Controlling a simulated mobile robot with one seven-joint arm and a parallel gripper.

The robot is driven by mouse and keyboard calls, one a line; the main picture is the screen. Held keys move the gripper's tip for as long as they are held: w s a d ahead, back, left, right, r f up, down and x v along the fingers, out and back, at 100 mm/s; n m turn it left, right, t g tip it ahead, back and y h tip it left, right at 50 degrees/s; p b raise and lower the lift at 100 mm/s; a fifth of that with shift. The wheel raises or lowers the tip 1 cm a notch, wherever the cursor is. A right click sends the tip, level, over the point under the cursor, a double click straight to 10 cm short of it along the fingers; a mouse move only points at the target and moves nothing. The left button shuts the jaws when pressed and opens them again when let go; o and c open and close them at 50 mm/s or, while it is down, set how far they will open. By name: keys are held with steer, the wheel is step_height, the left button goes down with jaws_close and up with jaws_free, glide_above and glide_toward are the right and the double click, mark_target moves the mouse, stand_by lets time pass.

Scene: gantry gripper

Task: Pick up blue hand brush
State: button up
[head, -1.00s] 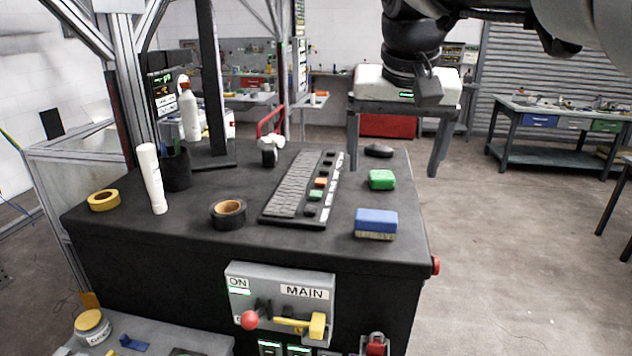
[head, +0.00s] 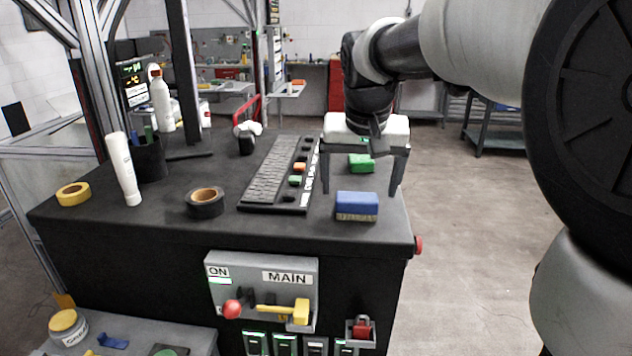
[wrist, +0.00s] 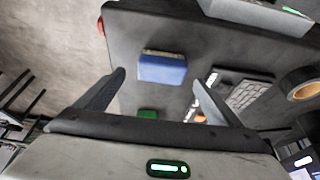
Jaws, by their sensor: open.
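The blue hand brush (head: 357,204) lies on the black cabinet top near its front right edge, with tan bristles along its lower side. In the wrist view the brush (wrist: 162,68) shows between and beyond the fingertips, apart from them. My gripper (head: 366,188) is open and empty, its two grey fingers pointing down above the cabinet top, behind the brush in the head view. The wrist view shows the same open gripper (wrist: 158,80) with its fingers spread wide.
A green block (head: 361,163) lies behind the brush, between my fingers in the head view. A switch box (head: 262,290) is on the cabinet front. The top around the brush is clear.

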mark_target(357, 196)
steer(key=x, duration=0.4)
steer(key=shift+w+a+f, duration=0.1)
steer(key=shift+f, duration=0.3)
steer(key=c, duration=1.2)
steer(key=shift+o, duration=0.2)
step_height(357, 196, up, 10)
steer(key=shift+r+p, duration=0.1)
steer(key=shift+p, duration=0.5)
steer(key=o, duration=0.4)
steer(key=shift+c, duration=1.4)
